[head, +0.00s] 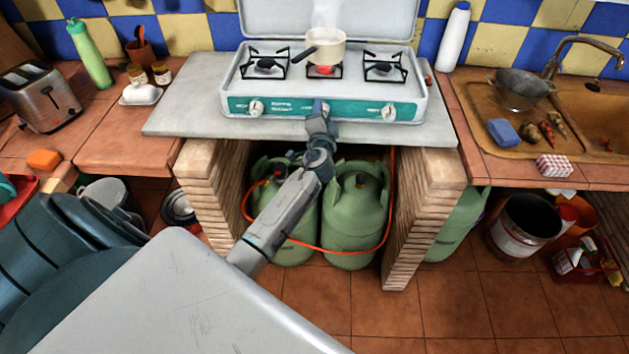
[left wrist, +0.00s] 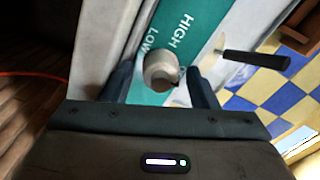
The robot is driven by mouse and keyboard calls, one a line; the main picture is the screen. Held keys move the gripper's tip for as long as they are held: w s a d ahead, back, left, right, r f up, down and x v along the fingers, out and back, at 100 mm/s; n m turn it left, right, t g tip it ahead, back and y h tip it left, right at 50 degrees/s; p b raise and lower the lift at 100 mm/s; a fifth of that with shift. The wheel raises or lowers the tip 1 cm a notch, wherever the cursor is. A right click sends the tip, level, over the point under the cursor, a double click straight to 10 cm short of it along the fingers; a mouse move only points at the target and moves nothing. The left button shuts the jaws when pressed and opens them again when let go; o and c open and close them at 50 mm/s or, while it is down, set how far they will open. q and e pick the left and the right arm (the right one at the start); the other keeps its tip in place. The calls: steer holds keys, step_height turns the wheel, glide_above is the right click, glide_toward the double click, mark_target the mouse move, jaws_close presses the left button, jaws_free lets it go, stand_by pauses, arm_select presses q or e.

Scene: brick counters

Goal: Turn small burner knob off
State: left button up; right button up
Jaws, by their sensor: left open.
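The stove (head: 330,107) has a teal front panel with a left knob (head: 257,108) and a right knob (head: 388,112). My left gripper (head: 318,106) is in front of the middle of this panel and hides most of what lies there. In the left wrist view a pale round knob (left wrist: 160,70) sits between the two open fingers of my left gripper (left wrist: 160,85), beside the words HIGH and LOW. I cannot tell whether either finger touches it. My right gripper is not in view.
The saucepan's dark handle (head: 304,54) points left and toward the front. Green gas bottles (head: 354,215) and an orange hose (head: 335,249) are under the counter. A toaster (head: 42,95) stands at left, a sink (head: 590,105) at right. The worktop (head: 185,95) left of the stove is clear.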

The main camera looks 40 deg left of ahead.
arm_select(q)
steer(key=n, duration=0.3)
steer(key=shift+n, duration=0.3)
steer(key=shift+r+n, duration=0.1)
steer(key=shift+n, duration=0.9)
steer(key=n+p, duration=0.2)
steer(key=n, duration=0.3)
steer(key=shift+r, duration=0.1)
steer(key=b+v, duration=0.4)
steer(key=v, duration=0.7)
steer(key=s+f+m+g+h, duration=0.1)
steer(key=s+f+g+h, duration=0.1)
steer(key=f, duration=1.2)
steer(key=s+d+f+m+g+h+p, duration=0.1)
steer(key=s+f+m+g+h, duration=0.1)
steer(key=f, duration=1.2)
steer(key=shift+s+d+g+p, duration=0.2)
steer(key=shift+s+g+p, duration=0.1)
steer(key=shift+g, duration=0.1)
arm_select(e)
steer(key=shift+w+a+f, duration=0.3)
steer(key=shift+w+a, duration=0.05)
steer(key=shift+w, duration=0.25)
